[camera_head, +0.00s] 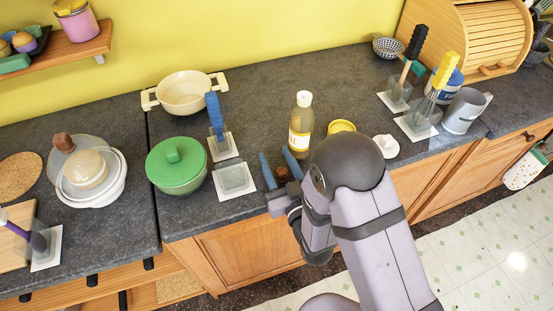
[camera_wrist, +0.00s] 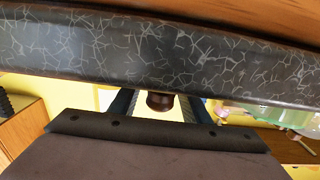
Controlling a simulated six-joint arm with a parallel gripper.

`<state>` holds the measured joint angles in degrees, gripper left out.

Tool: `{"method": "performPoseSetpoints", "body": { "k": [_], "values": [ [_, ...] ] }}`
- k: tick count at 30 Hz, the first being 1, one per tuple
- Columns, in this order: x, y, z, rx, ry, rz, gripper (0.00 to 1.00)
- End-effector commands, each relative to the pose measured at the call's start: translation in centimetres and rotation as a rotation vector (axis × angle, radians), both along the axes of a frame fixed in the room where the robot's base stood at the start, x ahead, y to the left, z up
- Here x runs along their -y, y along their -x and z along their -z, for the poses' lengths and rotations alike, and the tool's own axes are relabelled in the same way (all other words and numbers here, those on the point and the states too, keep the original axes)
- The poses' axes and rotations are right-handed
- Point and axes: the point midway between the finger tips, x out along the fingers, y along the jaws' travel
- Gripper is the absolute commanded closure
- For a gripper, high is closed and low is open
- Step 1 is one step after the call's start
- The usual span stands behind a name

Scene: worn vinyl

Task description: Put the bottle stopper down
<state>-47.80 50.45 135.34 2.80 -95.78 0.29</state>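The bottle stopper (camera_head: 282,172) is a small dark brown piece near the counter's front edge, between the two blue fingers of my gripper (camera_head: 276,163). In the wrist view, which looks upside down, the stopper (camera_wrist: 160,101) shows as a brown knob against the counter edge. It lies between the fingers of my gripper (camera_wrist: 158,106), with a gap visible on either side. My gripper is open around it. The stopper seems to rest on the counter, though its contact with the top is partly hidden.
A bottle (camera_head: 300,125) with a white cap stands behind my gripper. A clear holder on a white base (camera_head: 234,181) is close on the left, with a green-lidded pot (camera_head: 176,165) beyond. A yellow dish (camera_head: 342,126) and a small white item (camera_head: 386,146) lie to the right.

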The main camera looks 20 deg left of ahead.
Motion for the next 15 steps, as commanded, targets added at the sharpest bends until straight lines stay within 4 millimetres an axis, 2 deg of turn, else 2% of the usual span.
{"method": "performPoseSetpoints", "body": {
  "k": [7, 15],
  "values": [
    [0.0, 0.0, -0.6, 0.0, 0.0, 0.0, 0.57],
    [1.8, 1.8, -0.1, -0.001, 0.001, 0.0, 0.57]
  ]
}}
